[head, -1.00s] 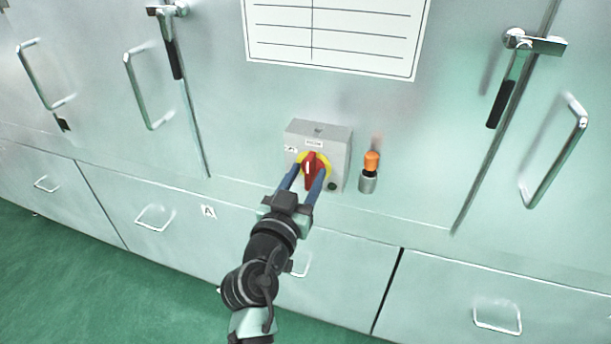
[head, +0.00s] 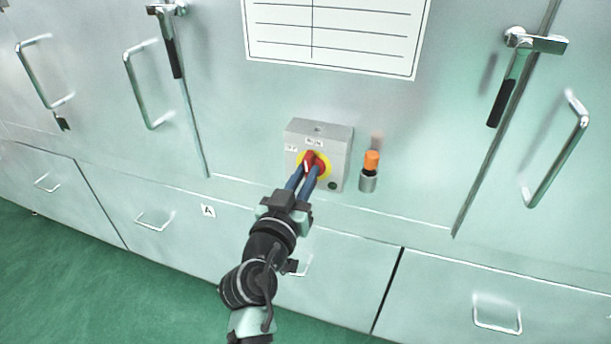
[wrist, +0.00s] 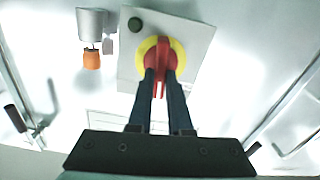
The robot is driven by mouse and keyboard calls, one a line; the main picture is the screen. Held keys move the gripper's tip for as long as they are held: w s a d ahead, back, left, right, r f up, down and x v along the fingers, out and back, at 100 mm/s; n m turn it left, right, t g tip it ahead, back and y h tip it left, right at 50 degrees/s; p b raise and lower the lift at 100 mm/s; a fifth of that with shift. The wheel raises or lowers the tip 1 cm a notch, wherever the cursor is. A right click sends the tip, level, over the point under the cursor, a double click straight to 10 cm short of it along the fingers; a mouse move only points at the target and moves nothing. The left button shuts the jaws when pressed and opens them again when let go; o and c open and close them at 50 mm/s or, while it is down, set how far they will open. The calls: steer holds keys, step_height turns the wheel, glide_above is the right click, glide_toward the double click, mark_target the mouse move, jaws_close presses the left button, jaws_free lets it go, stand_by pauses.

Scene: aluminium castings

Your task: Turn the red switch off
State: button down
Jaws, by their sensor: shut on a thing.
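The red switch (head: 309,159) is a rotary handle on a yellow disc, on the front of a grey box (head: 338,150) fixed to the metal cabinet. In the head view its handle is partly hidden by my gripper (head: 309,168). In the wrist view the red switch (wrist: 161,57) shows between the two blue fingers of my gripper (wrist: 161,78), which are shut on its handle. The handle looks near upright, tilted slightly in the head view. Small labels sit above and to the left of the disc, too small to read surely.
An orange-capped metal cylinder (head: 370,171) stands just right of the box. Latch handles (head: 510,85) and bar handles (head: 556,150) stick out from the cabinet doors. A white ruled sheet (head: 335,35) is above the box. Green floor (head: 90,285) lies at lower left.

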steer(key=n, duration=0.4)
steer(key=shift+a+f, duration=0.1)
steer(key=shift+a, duration=0.05)
steer(key=shift+w+a+f+n+p, duration=0.15)
steer(key=shift+n+p, duration=0.35)
steer(key=shift+n, duration=1.55)
steer(key=shift+s+f+n+p, duration=0.15)
steer(key=shift+n+p, duration=0.35)
steer(key=shift+n, duration=1.6)
steer(key=shift+w+a+f+n+p, duration=0.15)
steer(key=shift+n+p, duration=0.35)
steer(key=shift+n, duration=1.55)
steer(key=c, duration=0.8)
jaws_free()
steer(key=shift+c, duration=0.2)
steer(key=v, duration=1.3)
steer(key=shift+b, duration=0.3)
